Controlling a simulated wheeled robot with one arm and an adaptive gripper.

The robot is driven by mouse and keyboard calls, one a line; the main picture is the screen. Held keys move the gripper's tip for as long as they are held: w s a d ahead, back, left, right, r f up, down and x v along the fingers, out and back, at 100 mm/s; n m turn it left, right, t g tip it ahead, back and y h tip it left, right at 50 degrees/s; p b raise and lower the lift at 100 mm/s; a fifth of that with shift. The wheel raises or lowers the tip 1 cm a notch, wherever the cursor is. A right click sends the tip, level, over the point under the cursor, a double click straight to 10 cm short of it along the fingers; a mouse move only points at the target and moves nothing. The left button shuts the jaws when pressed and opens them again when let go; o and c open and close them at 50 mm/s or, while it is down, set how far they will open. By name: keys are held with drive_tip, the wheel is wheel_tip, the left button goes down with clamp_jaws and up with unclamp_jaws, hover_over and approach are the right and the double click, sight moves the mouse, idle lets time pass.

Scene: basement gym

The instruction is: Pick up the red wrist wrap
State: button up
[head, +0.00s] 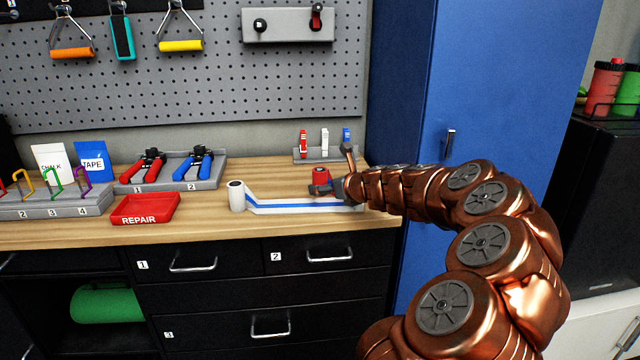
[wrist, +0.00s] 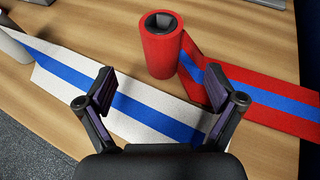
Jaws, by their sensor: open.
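The red wrist wrap (wrist: 161,50) shows in the wrist view as an upright red roll with a dark hollow core. Its loose tail (wrist: 258,98), red with a blue stripe, runs out to the right across the bench. In the head view the red roll (head: 320,177) stands near the right end of the bench, its tail largely hidden by my arm. My gripper (wrist: 163,95) is open and empty, its two fingers apart on the near side of the roll. A white wrap with a blue stripe (wrist: 60,70) lies flat beneath and between the fingers.
The white wrap's roll (head: 236,196) stands to the left on the wooden bench. A red REPAIR tray (head: 145,209) and a grey holder with red and blue hand grippers (head: 172,177) are further left. A small rack (head: 318,155) stands behind the red roll. A blue cabinet (head: 494,80) bounds the right.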

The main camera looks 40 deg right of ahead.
sight(326, 174)
drive_tip(key=x, duration=0.3)
drive_tip(key=shift+w+d+f, duration=0.2)
drive_tip(key=shift+f, duration=0.25)
drive_tip(key=shift+w+d+f, duration=0.15)
drive_tip(key=shift+w+f, duration=0.05)
drive_tip(key=shift+w, duration=0.45)
drive_tip(key=shift+c, duration=0.2)
drive_tip(key=c, duration=1.2)
drive_tip(key=shift+r, duration=0.5)
wheel_tip(326, 174, up, 3)
drive_tip(key=shift+f, duration=0.1)
drive_tip(key=s+d, duration=0.1)
drive_tip(key=s, duration=0.4)
drive_tip(key=s+d, duration=0.1)
drive_tip(key=s, duration=0.4)
drive_tip(key=s+d+r, duration=0.1)
drive_tip(key=s, duration=0.4)
drive_tip(key=shift+s+d+r+p, duration=0.1)
drive_tip(key=shift+s+d+p, duration=0.2)
